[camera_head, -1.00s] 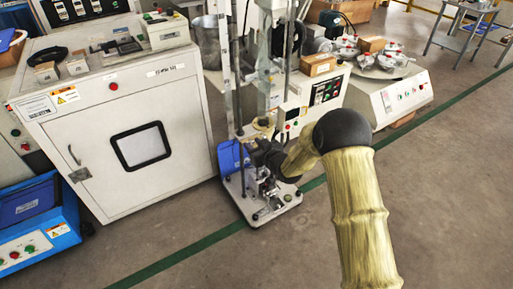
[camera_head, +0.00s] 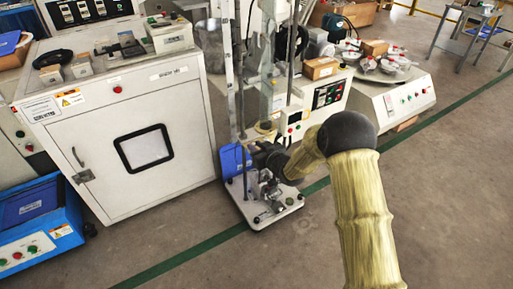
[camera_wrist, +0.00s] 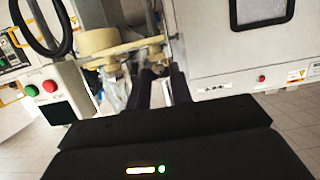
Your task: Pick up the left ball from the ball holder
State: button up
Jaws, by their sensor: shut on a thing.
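My gripper (camera_head: 266,160) is at the upright testing machine (camera_head: 236,100), low by its base plate. In the wrist view my gripper (camera_wrist: 160,76) points toward the machine, its two dark fingers close together on a small, pale thing, which I take to be the ball. The ball is mostly hidden between the fingers and too small to make out. A cream-coloured round part (camera_wrist: 98,40) with a flat arm stands just beyond the fingers; I cannot tell whether it is the ball holder.
A white cabinet (camera_head: 190,150) stands close on the left, with a blue box (camera_head: 38,205) beside it. A panel with red and green buttons (camera_wrist: 40,90) is left of my fingers in the wrist view. The floor (camera_head: 270,250) in front is clear.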

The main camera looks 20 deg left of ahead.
jog(key=shift+r+p, duration=0.9)
jog(key=shift+r, duration=0.55)
jog(key=shift+p+v, duration=0.65)
jog(key=shift+v, duration=2.3)
